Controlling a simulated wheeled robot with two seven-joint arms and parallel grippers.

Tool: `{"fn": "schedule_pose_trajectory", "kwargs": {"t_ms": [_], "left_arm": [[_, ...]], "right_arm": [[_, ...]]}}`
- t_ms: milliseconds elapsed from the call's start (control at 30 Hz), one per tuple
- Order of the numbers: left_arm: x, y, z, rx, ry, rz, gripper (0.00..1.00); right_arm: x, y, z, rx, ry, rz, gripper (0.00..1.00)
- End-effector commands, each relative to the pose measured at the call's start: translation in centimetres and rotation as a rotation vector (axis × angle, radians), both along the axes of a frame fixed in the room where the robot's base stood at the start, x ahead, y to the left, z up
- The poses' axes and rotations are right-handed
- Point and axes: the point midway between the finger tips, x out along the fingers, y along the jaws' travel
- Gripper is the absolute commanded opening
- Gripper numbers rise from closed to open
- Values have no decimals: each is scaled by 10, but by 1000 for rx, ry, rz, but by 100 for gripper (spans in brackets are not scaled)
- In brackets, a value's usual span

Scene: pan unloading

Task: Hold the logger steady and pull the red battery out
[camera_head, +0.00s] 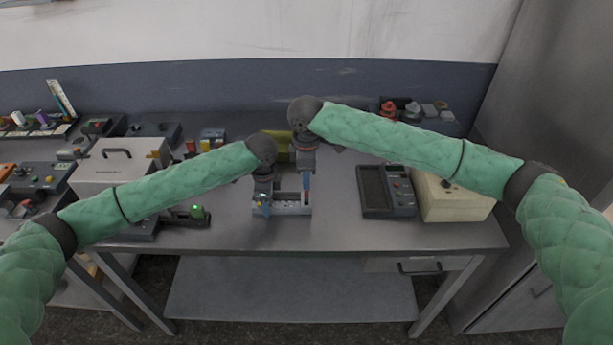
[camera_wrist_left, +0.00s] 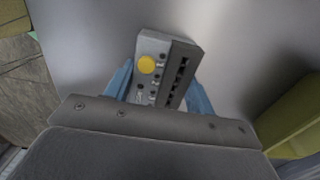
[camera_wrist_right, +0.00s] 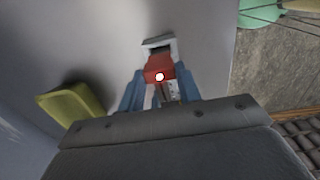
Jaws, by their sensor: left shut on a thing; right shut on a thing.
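The logger (camera_wrist_left: 153,68) is a grey block with a yellow round button and a row of dark slots, seen in the left wrist view. My left gripper (camera_wrist_left: 158,88) is shut on it, with a blue finger on each side. In the head view, my left gripper (camera_head: 263,205) is at the left end of a grey box (camera_head: 285,210) on the bench. My right gripper (camera_wrist_right: 158,88) is shut on the red battery (camera_wrist_right: 160,66), beside a small grey frame (camera_wrist_right: 158,43) with a dark opening. I cannot tell how far the battery sits in the logger.
A yellow bin (camera_head: 281,146) stands behind the grippers. A dark handheld meter (camera_head: 386,190) and a cream box (camera_head: 450,200) stand to the right. A small dark unit with a green light (camera_head: 197,211) and a large handled case (camera_head: 118,158) are left. The bench front (camera_head: 340,235) is clear.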

Motion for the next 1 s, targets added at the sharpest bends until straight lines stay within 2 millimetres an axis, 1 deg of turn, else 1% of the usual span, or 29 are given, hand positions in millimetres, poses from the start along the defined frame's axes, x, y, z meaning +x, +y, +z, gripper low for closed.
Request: {"fn": "schedule_pose_trajectory", "kwargs": {"t_ms": [100, 133, 233, 267, 533, 667, 767, 1000], "left_arm": [[0, 0, 0, 0, 0, 0, 22], [0, 0, 0, 0, 0, 0, 56], [0, 0, 0, 0, 0, 0, 76], [0, 0, 0, 0, 0, 0, 80], [0, 0, 0, 0, 0, 0, 80], [0, 0, 7, 0, -1, 0, 80], [1, 0, 19, -1, -1, 0, 80], [1, 0, 65, -1, -1, -1, 80]], "right_arm": [[0, 0, 0, 0, 0, 0, 8], [0, 0, 0, 0, 0, 0, 8], [0, 0, 0, 0, 0, 0, 8], [0, 0, 0, 0, 0, 0, 8], [0, 0, 0, 0, 0, 0, 8], [0, 0, 0, 0, 0, 0, 8], [0, 0, 0, 0, 0, 0, 8], [0, 0, 0, 0, 0, 0, 8]]}}
